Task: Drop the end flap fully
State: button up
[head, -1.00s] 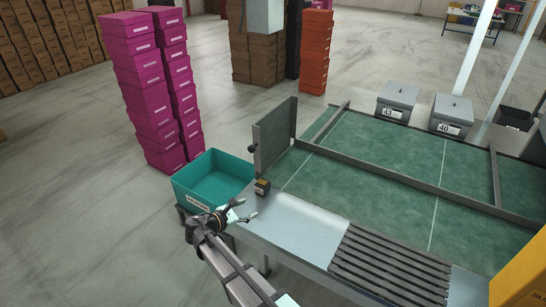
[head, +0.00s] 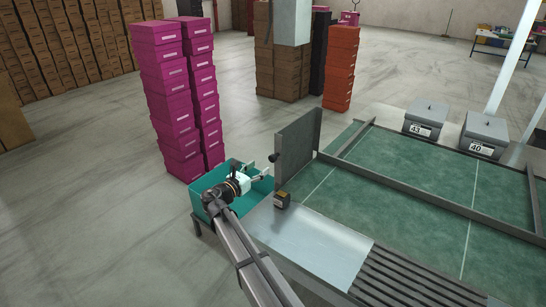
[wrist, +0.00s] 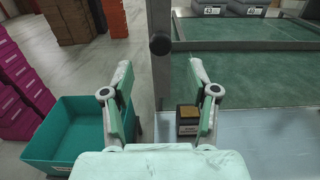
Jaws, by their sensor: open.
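The end flap (head: 300,142) is a grey panel standing upright at the left end of the green-surfaced table. A dark round knob (head: 275,157) sits on its left edge. In the wrist view the flap (wrist: 160,75) shows nearly edge-on, with its knob (wrist: 160,44) ahead of and above my fingers. My gripper (head: 264,167) is open and empty, over the teal bin and just left of the flap. In the wrist view my gripper's fingers (wrist: 160,80) are spread to either side of the flap's line. I cannot tell how far the knob is from the fingertips.
The teal bin (head: 203,202) stands below my gripper. A small dark box with a tan top (head: 282,200) sits on the metal plate (head: 310,240) by the flap. Stacks of magenta boxes (head: 168,95) stand behind. Grey bins (head: 424,119) marked 43 and 40 are at the table's far side.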

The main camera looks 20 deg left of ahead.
aim_at(271, 159)
jog(key=p+x, duration=0.1)
jog(key=x, duration=0.8)
jog(key=shift+w+f+p, duration=0.1)
jog(key=shift+w+p, duration=0.1)
jog(key=shift+p, duration=0.2)
grip_shut()
